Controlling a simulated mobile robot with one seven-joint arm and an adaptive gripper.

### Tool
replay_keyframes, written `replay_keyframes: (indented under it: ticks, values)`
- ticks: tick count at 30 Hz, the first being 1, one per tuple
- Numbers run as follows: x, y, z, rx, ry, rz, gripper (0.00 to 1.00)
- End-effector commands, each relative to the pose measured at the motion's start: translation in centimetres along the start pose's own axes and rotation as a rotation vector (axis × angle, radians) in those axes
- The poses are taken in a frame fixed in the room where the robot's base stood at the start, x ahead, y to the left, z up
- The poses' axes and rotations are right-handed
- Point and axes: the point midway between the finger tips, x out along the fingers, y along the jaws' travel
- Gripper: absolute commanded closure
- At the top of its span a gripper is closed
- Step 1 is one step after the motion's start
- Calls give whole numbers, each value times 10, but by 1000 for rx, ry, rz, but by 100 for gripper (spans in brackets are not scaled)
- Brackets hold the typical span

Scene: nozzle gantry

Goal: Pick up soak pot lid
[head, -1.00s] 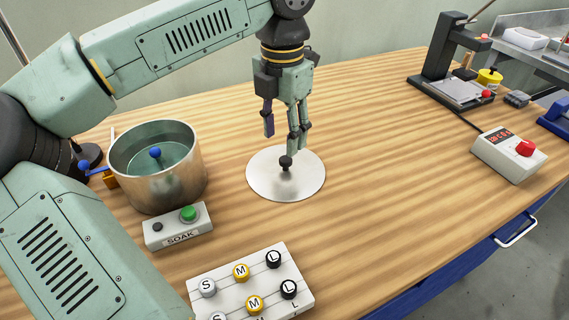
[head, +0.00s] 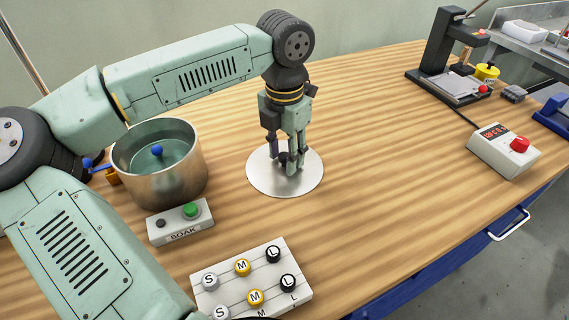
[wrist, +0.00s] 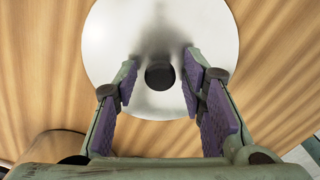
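The soak pot lid (head: 262,182) is a flat, shiny metal disc with a dark round knob at its centre, lying on the wooden table. In the wrist view the lid (wrist: 115,50) fills the upper middle, and its black knob (wrist: 160,76) sits between the purple-padded fingers. My gripper (head: 288,163) is down over the lid with its fingers on either side of the knob. In the wrist view my gripper (wrist: 163,95) is open, with a gap between each pad and the knob. The fingers partly hide the knob in the head view.
The open metal soak pot (head: 185,182) stands left of the lid, with a blue-knobbed thing inside. A SOAK button box (head: 180,222) and a panel of S, M, L knobs (head: 252,280) are in front. Bare table lies right of the lid.

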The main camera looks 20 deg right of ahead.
Motion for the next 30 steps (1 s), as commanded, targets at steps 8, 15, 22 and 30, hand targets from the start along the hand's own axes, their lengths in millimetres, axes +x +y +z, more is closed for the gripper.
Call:
replay_keyframes:
  ticks: [8,15,22,30]
  values:
    - [0,0,0,0,0,0,83]
    - [0,0,0,0,0,0,99]
    - [-1,0,0,0,-1,0,100]
    - [-6,0,0,-1,-2,1,100]
